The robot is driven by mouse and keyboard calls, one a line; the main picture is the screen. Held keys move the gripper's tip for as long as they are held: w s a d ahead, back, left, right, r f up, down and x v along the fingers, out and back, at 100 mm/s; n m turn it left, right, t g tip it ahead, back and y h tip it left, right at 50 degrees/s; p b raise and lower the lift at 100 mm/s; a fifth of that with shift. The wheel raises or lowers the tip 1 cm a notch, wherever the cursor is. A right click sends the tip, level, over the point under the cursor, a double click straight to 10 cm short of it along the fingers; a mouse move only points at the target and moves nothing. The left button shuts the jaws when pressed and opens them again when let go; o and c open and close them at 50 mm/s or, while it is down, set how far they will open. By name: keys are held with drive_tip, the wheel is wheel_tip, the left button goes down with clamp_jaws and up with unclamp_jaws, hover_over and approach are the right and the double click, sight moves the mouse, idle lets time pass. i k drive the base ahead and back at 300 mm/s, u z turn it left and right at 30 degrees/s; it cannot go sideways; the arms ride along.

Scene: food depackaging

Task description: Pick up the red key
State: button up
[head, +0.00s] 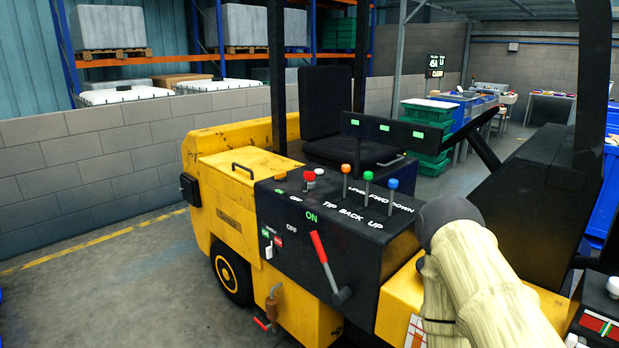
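A small red piece (309,177) stands on the top of the black control panel (345,215) of a yellow vehicle, with a small white part beside it. It is too small to tell whether it is the red key. A lever with a red grip (319,248) sits on the panel's front, and a small red handle (262,324) is low on the vehicle's side. My arm, in a beige cover with a dark joint, rises at the lower right, to the right of the panel. My gripper is not visible.
Orange, green and blue knobbed levers (368,177) stand on the panel beside the black seat (330,110). A block wall (90,150) runs behind. Green crates (425,125) stand beyond. Open floor (120,290) lies at the left.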

sight(310, 176)
drive_tip(key=u, duration=1.6)
drive_tip(key=i, duration=2.8)
drive_tip(key=z, duration=1.45)
